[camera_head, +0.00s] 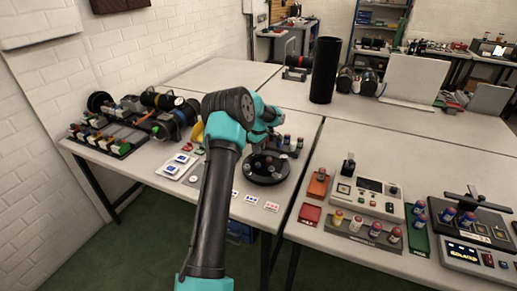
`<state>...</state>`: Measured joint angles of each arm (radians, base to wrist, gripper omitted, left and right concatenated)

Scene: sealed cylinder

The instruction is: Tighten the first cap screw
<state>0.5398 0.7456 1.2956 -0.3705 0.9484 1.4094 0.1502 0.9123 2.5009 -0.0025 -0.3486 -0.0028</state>
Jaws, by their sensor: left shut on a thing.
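My left arm reaches in from the bottom of the head view, and its gripper (262,146) is at the far side of a round black fixture (264,170) on the left table. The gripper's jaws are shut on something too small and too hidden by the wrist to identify. Small grey pieces, possibly cap screws, show on the fixture's top, but I cannot tell which is the first cap screw. My right gripper is not in view.
Small coloured cylinders stand in a rack (364,228) on the right table, beside a grey instrument box (366,192). A tall black cylinder (325,70) stands behind. Printed cards (271,206) lie near the front edge. Cluttered equipment (105,138) fills the far left.

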